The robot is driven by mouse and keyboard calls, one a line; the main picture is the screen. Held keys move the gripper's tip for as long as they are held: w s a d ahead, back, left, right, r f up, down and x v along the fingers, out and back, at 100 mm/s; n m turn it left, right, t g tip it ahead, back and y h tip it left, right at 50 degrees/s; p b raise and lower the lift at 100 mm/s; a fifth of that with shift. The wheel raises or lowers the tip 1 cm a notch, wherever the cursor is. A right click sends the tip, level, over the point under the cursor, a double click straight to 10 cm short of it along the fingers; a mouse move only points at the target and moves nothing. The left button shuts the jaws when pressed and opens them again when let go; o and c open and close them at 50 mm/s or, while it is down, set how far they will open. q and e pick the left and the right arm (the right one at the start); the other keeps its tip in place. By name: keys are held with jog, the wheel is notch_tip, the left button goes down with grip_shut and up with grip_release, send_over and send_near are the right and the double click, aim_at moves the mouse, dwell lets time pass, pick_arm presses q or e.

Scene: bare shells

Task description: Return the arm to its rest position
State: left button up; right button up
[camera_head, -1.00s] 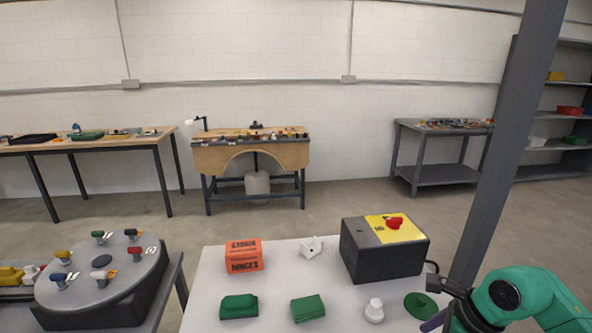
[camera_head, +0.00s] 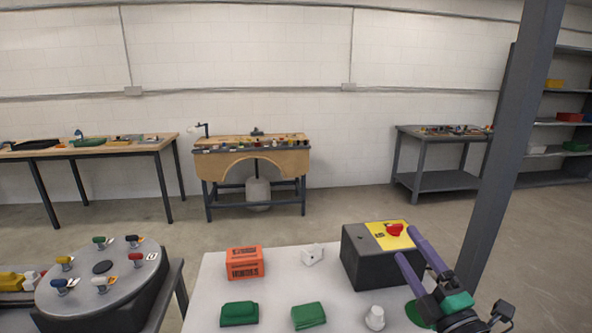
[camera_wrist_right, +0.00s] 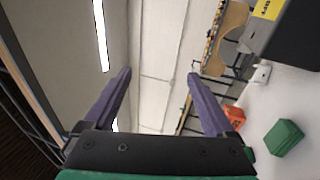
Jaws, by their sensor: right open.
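My right gripper (camera_head: 405,244) shows in the head view at the lower right, its two purple fingers pointing up and to the left. The fingers are apart with nothing between them. They overlap the right side of the dark box with the yellow top and red knob (camera_head: 378,268); whether they touch it I cannot tell. In the right wrist view the open fingers (camera_wrist_right: 160,73) point at the wall and ceiling, with only empty air between them. My left gripper is in neither view.
The white table (camera_head: 285,285) carries an orange box (camera_head: 245,263), green pieces (camera_head: 239,314), a white block (camera_head: 312,254) and a white knob (camera_head: 375,317). A grey post (camera_head: 500,150) rises just right of my gripper. A round turntable (camera_head: 95,285) stands at left.

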jog(key=d+f+m+g+h, duration=0.2)
jog(key=d+f+m+h, duration=0.45)
jog(key=m, duration=0.25)
jog(key=s+f+m+g, duration=0.3)
jog(key=f, duration=0.3)
jog(key=s+f+m+g, duration=0.2)
jog(key=s+f+g, duration=0.2)
jog(key=f, duration=0.2)
jog(key=s+f+m+g, duration=0.3)
jog(key=s+f, duration=0.1)
jog(key=f, duration=0.3)
jog(key=shift+s+a+m+g, duration=0.25)
jog(key=shift+a+m+g, duration=0.05)
jog(key=shift+g, duration=0.1)
jog(key=s+a+f+m+g+y, duration=0.1)
jog(key=s+a+f+g+y, duration=0.3)
jog(key=s, duration=0.4)
notch_tip(320, 180, down, 25)
jog(key=s+g+h, duration=0.2)
jog(key=s, duration=0.1)
jog(key=s+d+f, duration=0.2)
jog(key=s+f, duration=1.1)
jog(key=s, duration=0.3)
jog(key=shift+d+f+g, duration=0.3)
jog(key=shift+g, duration=0.1)
